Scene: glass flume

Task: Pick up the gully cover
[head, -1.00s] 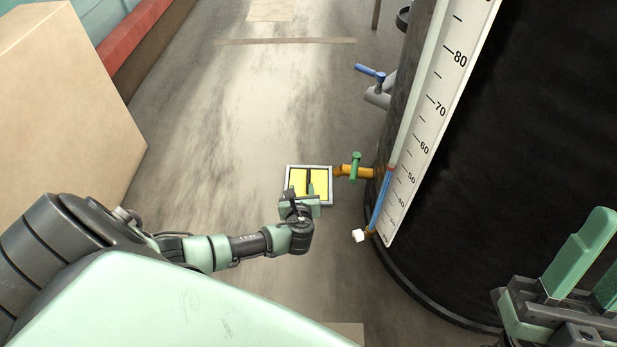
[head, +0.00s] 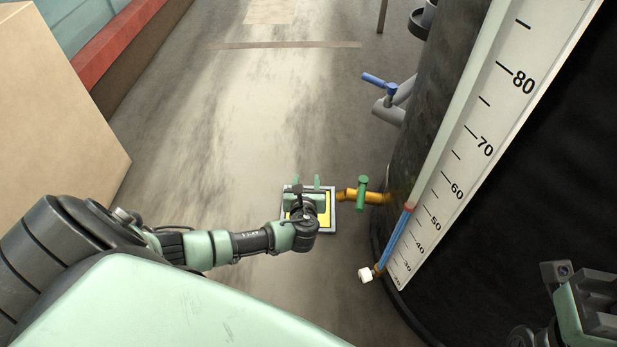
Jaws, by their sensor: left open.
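The gully cover (head: 325,210) is a yellow plate in a grey square frame (head: 333,222) on the floor, in the middle of the head view. My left gripper (head: 306,184) is open over it, its two green fingers spread apart and pointing to the far side. The gripper and wrist hide much of the cover, and I cannot tell whether the fingers touch it. Part of my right gripper (head: 592,308) shows at the lower right edge; its fingertips are not clear.
A large dark tank stands on the right, with a white numbered scale (head: 470,150). An orange pipe with a green-handled valve (head: 362,194) sticks out close beside the cover. A blue-handled tap (head: 378,84) is farther back. A cardboard box (head: 60,120) stands left. The floor beyond is clear.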

